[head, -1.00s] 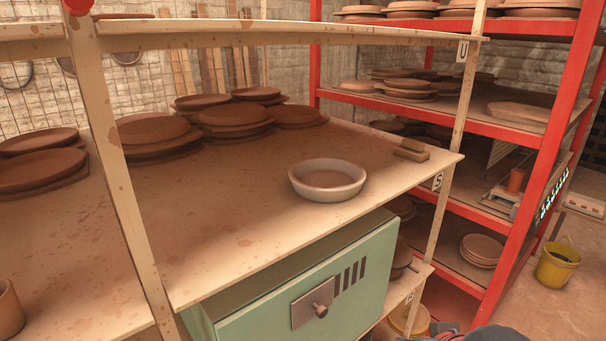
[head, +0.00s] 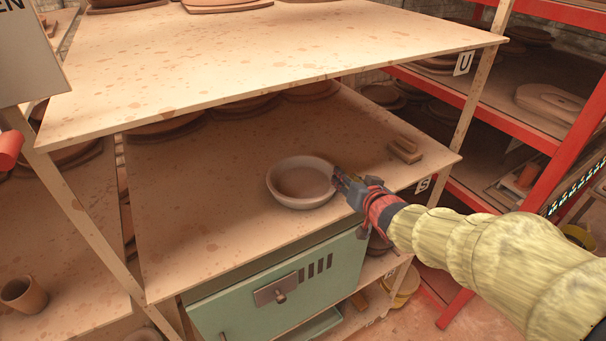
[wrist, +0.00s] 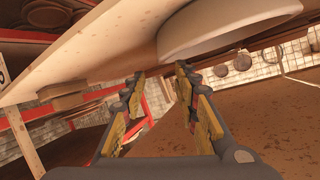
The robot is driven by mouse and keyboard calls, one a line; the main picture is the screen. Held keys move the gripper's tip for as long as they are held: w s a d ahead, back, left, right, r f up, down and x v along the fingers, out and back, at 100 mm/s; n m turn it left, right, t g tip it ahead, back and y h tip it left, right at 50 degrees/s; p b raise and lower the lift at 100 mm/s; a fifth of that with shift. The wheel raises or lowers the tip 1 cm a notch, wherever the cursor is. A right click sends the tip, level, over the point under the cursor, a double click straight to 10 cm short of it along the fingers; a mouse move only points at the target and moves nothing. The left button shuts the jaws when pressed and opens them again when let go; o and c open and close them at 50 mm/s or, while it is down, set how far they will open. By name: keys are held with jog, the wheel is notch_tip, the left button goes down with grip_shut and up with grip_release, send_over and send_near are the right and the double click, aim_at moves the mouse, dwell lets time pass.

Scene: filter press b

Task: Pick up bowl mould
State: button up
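The bowl mould is a pale, round, shallow dish with a raised rim (head: 302,184), standing upright on the wooden shelf (head: 225,225) near its front edge. My gripper (head: 342,180) is at the right side of the bowl's rim in the head view, reaching in from the right. I cannot tell whether it touches the rim. In the wrist view, the two fingers of my gripper (wrist: 160,75) are apart with nothing between them. The bowl (wrist: 225,28) shows there above and right of the fingertips.
A wooden block (head: 405,150) lies to the right of the bowl. An upper shelf board (head: 270,50) overhangs the back of this shelf. Stacked brown moulds (head: 245,108) stand behind. A wooden post (head: 468,98) and red rack (head: 470,108) stand right. A green cabinet (head: 285,285) is below.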

jog(key=shift+s+a+f+p+x, duration=0.15)
jog(key=shift+p+x, duration=0.15)
jog(key=shift+x, duration=1)
jog(key=shift+a+p+x, duration=0.1)
jog(key=shift+p+x, duration=0.15)
jog(key=shift+x, duration=1.05)
jog(key=shift+s+a+f+p+x, duration=0.15)
jog(key=shift+p+x, duration=0.15)
jog(key=shift+x, duration=1.05)
jog(key=shift+c, duration=1.3)
grip_shut()
jog(key=shift+r, duration=0.1)
